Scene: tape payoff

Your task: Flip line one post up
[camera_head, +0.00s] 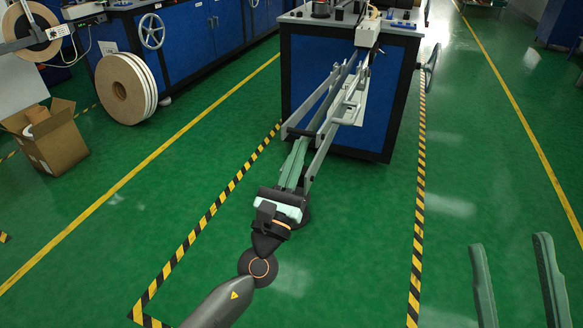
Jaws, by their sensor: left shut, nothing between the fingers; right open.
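A grey frame of long metal bars (325,122) juts out, low and slanting toward me, from the front of the blue machine cabinet (377,75). I cannot tell which part of it is the line one post. My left gripper (296,152) is shut and empty, its pale green fingers pointing away from me at the near end of the bars. The fingers overlap the bars in the picture; I cannot tell whether they touch. My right gripper (516,256) is open and empty at the lower right, over bare floor and well apart from the frame.
Yellow-black floor tape (417,230) bounds the area on both sides. A large tape roll (115,92) stands at the left beside another blue machine, and an open cardboard box (55,150) sits near it. A handwheel (432,65) is at the cabinet's right side. The green floor in front is clear.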

